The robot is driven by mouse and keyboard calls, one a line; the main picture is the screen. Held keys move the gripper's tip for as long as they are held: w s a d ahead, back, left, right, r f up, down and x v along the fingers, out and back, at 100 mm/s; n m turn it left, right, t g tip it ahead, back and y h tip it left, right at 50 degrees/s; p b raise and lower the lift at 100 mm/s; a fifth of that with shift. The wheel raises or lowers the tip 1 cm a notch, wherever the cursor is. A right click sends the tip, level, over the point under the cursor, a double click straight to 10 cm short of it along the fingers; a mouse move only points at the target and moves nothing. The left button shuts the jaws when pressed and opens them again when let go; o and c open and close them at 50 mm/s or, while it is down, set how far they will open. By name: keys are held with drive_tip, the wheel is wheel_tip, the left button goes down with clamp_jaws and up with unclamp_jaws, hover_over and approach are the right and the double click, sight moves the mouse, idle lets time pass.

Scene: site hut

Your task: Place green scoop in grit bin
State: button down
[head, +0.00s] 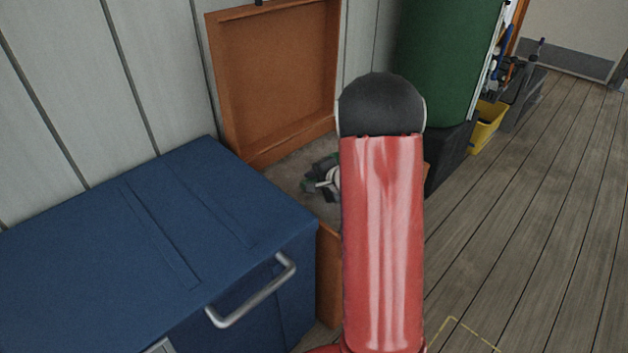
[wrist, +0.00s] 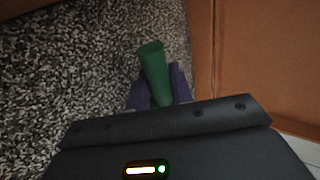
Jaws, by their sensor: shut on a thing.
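The orange-brown grit bin (head: 328,275) stands against the wall with its lid (head: 275,75) up. Grey speckled grit (wrist: 70,70) fills the wrist view's left side, and the bin's orange-brown wall (wrist: 262,50) is at its right. The green scoop (wrist: 152,65) is between the purple fingers of my gripper (wrist: 158,88), which is shut on it. The scoop's far end points over the grit; I cannot tell whether it touches. In the head view my gripper (head: 325,180) is over the bin opening, partly hidden by my red arm.
A blue cabinet (head: 150,230) with a metal handle (head: 250,292) stands directly left of the bin. A tall green cylinder (head: 447,60) on a dark base stands to the right, with a yellow container (head: 488,125) beyond. The plank floor (head: 540,220) at right is clear.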

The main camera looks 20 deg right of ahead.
drive_tip(key=c, duration=1.2)
unclamp_jaws()
drive_tip(key=shift+c, duration=0.2)
drive_tip(key=shift+r+p, duration=0.15)
drive_tip(key=shift+p, duration=0.2)
drive_tip(key=v, duration=1.2)
